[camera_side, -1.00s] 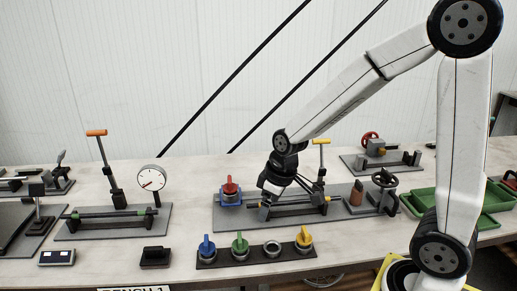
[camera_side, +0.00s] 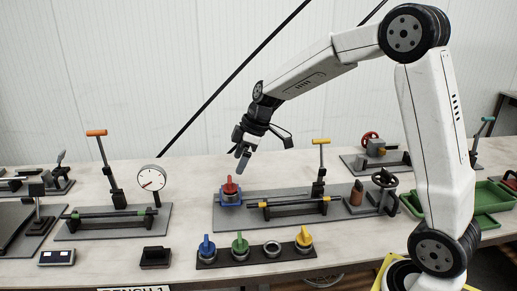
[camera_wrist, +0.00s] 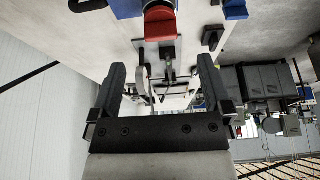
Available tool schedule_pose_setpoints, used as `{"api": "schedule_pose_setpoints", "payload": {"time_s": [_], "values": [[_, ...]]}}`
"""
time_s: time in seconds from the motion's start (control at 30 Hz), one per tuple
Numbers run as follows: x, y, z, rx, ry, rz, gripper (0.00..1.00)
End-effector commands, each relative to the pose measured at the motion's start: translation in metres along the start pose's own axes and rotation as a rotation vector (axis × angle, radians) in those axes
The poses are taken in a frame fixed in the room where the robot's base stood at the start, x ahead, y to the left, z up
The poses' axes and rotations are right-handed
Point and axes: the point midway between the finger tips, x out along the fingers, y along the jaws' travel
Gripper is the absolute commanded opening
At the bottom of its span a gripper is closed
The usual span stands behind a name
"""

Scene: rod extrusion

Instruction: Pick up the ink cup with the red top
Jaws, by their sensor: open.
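The ink cup with the red top (camera_side: 230,187) stands upright in a blue holder (camera_side: 232,203) at the left end of the middle grey base plate. In the wrist view its red top (camera_wrist: 161,24) shows at the upper middle, beyond the fingers, with blue holder parts (camera_wrist: 126,8) beside it. My gripper (camera_side: 242,165) hangs above and slightly right of the cup in the side view, apart from it. In the wrist view my gripper (camera_wrist: 161,80) has its two dark fingers wide apart with nothing between them. The cup's lower body is mostly hidden by the holder.
A black rod with yellow ends (camera_side: 295,203) lies right of the cup, with an upright yellow-handled lever (camera_side: 320,160) behind it. A front rack (camera_side: 256,256) holds blue, green and yellow-topped cups and an uncovered one. A dial gauge (camera_side: 151,178) stands to the left.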

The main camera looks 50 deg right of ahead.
Motion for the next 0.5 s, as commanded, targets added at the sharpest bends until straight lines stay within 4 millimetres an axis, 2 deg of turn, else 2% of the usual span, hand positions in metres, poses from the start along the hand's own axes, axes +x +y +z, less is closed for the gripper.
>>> {"api": "schedule_pose_setpoints", "payload": {"time_s": [0.3, 0.5], "values": [[0.023, -0.001, 0.000, -0.001, -0.002, -0.002, 1.00], [0.025, -0.001, 0.000, 0.000, -0.001, 0.000, 1.00]]}}
